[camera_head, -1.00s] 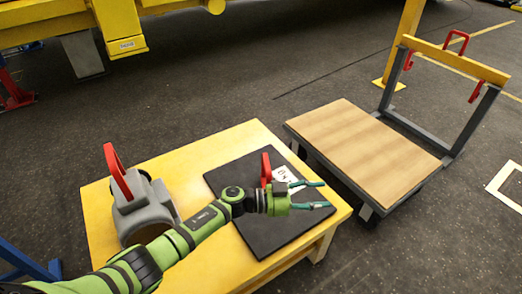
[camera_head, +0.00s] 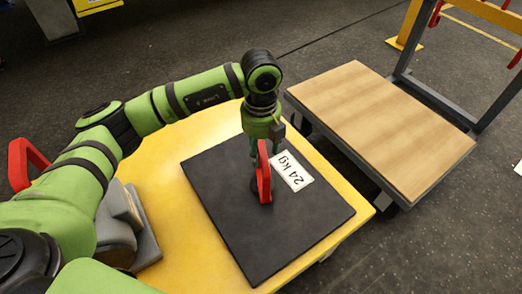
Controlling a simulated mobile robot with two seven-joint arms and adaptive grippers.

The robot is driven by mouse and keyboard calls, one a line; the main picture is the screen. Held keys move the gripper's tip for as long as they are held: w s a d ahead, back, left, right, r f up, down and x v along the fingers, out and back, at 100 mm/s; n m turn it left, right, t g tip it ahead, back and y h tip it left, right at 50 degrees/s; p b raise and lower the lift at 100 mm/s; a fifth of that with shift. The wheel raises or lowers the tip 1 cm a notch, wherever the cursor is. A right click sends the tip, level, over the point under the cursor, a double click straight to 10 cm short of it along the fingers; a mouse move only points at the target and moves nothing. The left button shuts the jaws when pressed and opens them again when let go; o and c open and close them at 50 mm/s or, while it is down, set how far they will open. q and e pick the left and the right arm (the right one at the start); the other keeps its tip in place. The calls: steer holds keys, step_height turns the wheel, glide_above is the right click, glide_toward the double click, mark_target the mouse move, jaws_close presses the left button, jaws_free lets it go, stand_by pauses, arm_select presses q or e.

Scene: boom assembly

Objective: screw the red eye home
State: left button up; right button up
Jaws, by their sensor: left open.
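The red eye (camera_head: 264,178) stands upright on the black plate (camera_head: 248,232), which lies on the yellow table. My left gripper (camera_head: 262,148) points down at the top of the red eye and is open. Its fingers are partly hidden by the eye, and I cannot tell if they touch it. The eye's foot meets the plate, but its thread is not visible. My right gripper is not in view.
A grey part (camera_head: 135,220) with a red handle (camera_head: 24,163) is at the left, partly behind my left arm. A wood-topped cart (camera_head: 380,125) with a grey frame stands to the right. The yellow table (camera_head: 185,245) has bare room in front of the plate.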

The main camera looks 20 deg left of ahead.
arm_select(q)
steer(key=shift+f, duration=0.8)
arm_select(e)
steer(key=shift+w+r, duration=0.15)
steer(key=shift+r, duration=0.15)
arm_select(q)
steer(key=shift+w, duration=0.1)
jaws_close()
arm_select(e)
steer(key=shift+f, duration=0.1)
arm_select(q)
steer(key=shift+m, duration=0.4)
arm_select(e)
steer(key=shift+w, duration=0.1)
